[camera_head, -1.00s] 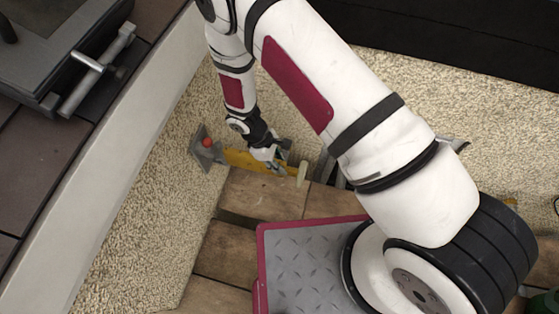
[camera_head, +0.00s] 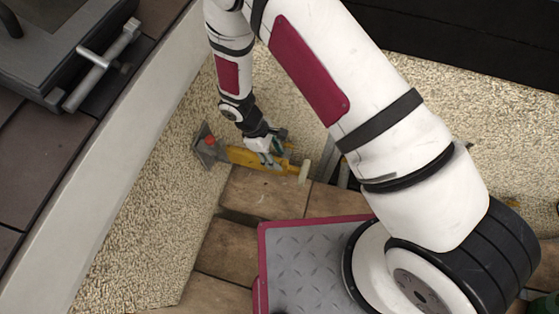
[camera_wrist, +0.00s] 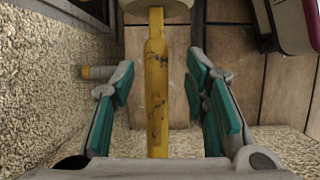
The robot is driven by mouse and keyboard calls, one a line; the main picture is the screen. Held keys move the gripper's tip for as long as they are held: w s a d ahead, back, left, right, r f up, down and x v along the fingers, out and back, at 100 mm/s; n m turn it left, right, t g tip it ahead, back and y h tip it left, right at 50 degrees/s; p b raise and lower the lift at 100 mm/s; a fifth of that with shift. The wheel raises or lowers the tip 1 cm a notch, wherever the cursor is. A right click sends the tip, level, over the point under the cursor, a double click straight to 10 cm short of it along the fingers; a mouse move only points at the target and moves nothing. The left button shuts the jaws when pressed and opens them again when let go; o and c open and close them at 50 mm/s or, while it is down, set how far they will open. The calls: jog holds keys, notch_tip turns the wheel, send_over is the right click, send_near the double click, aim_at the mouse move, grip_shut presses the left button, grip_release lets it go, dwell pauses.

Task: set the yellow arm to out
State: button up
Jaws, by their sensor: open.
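The yellow arm (camera_head: 243,156) is a flat scuffed bar that runs right from a grey bracket (camera_head: 207,153) with a red knob (camera_head: 210,141) and ends in a cream knob (camera_head: 305,171). My gripper (camera_head: 273,155) is over the middle of the bar and hides part of it. In the wrist view the yellow arm (camera_wrist: 156,85) passes lengthwise between the spread teal-padded fingers of my gripper (camera_wrist: 160,80), with gaps on both sides. The cream knob (camera_wrist: 157,8) shows at the top edge there.
Brown tiles (camera_head: 255,192) lie below the bar, with pebbled surface (camera_head: 140,215) to the left. A pale sloping beam (camera_head: 110,150) runs along the left. A small yellow-grey peg (camera_wrist: 98,72) stands left of the fingers. A dark metal frame (camera_wrist: 85,12) is at upper left.

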jog(key=v, duration=0.7)
jog(key=shift+a+r, duration=0.15)
jog(key=shift+r, duration=0.15)
jog(key=shift+w+r, duration=0.1)
jog(key=shift+r, duration=0.15)
jog(key=w+d+r+m, duration=0.1)
jog(key=d+r+m, duration=0.15)
jog(key=r, duration=0.55)
jog(key=w+d+r+m, duration=0.1)
jog(key=d+r, duration=0.3)
jog(key=r, duration=0.3)
jog(key=s+d+r+m+y, duration=0.1)
jog(key=s+d+r+m, duration=0.1)
jog(key=s+d+r, duration=0.45)
jog(key=s+d+r+m+y, duration=0.1)
jog(key=d+r+m, duration=0.2)
jog(key=r, duration=0.7)
jog(key=s+d+r+m+t+y, duration=0.1)
jog(key=s+d+r+m, duration=0.15)
jog(key=s, duration=0.75)
jog(key=s+d+r+m+t+y, duration=0.1)
jog(key=s+d+r+m, duration=0.2)
jog(key=s, duration=0.7)
notch_tip(320, 180, up, 32)
jog(key=t+p, duration=0.3)
jog(key=p, duration=2.6)
jog(key=shift+a+t, duration=0.35)
jog(key=shift+t, duration=0.05)
